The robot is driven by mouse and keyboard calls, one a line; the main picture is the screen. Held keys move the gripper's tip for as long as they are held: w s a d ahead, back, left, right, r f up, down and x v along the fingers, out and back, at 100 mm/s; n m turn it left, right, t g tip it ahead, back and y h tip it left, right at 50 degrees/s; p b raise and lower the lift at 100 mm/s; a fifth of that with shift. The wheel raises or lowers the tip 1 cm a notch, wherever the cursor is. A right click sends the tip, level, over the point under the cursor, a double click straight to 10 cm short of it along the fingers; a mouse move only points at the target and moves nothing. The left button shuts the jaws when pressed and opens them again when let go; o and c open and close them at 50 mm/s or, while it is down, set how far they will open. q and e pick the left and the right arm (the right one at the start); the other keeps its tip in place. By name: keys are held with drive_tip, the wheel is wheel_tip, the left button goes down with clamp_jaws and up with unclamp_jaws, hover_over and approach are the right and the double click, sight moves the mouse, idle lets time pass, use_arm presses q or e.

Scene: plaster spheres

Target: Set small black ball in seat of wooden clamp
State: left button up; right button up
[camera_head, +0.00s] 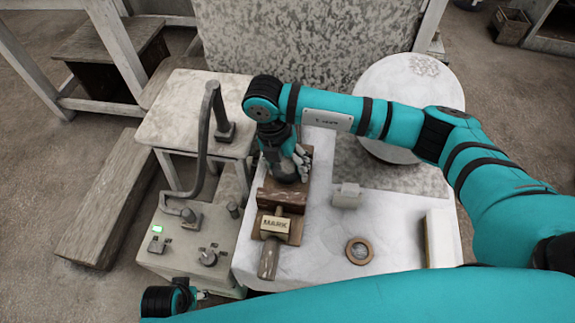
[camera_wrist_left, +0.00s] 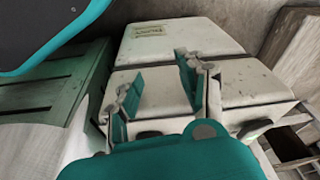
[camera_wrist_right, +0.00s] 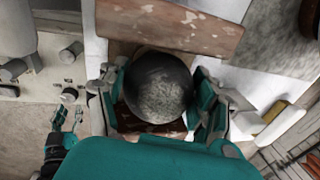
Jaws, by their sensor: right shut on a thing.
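The small black ball (camera_wrist_right: 160,88) is between the two fingers of my right gripper (camera_wrist_right: 157,97) in the right wrist view, with a pale, dusty patch on its face. In the head view my right gripper (camera_head: 292,166) points down over the far part of the brown wooden clamp (camera_head: 282,197). Reddish-brown worn wood (camera_wrist_right: 180,25) also shows beyond and below the ball. The ball hides the seat, so I cannot tell whether it touches the wood. My left gripper (camera_wrist_left: 158,92) is open and empty; its fingers stand apart in the left wrist view.
A white-covered table (camera_head: 325,250) carries the clamp, a small white block (camera_head: 347,195), a brown ring (camera_head: 359,251) and a pale slab (camera_head: 440,238) at right. A round pale disc (camera_head: 400,85) is behind.

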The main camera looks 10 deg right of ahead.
use_arm(q)
drive_tip(key=shift+w+r, duration=0.15)
drive_tip(key=shift+r, duration=0.15)
drive_tip(key=shift+r, duration=0.6)
use_arm(e)
drive_tip(key=shift+f, duration=0.35)
drive_tip(key=o, duration=1.6)
drive_tip(key=shift+c, duration=0.2)
drive_tip(key=shift+o, duration=1.1)
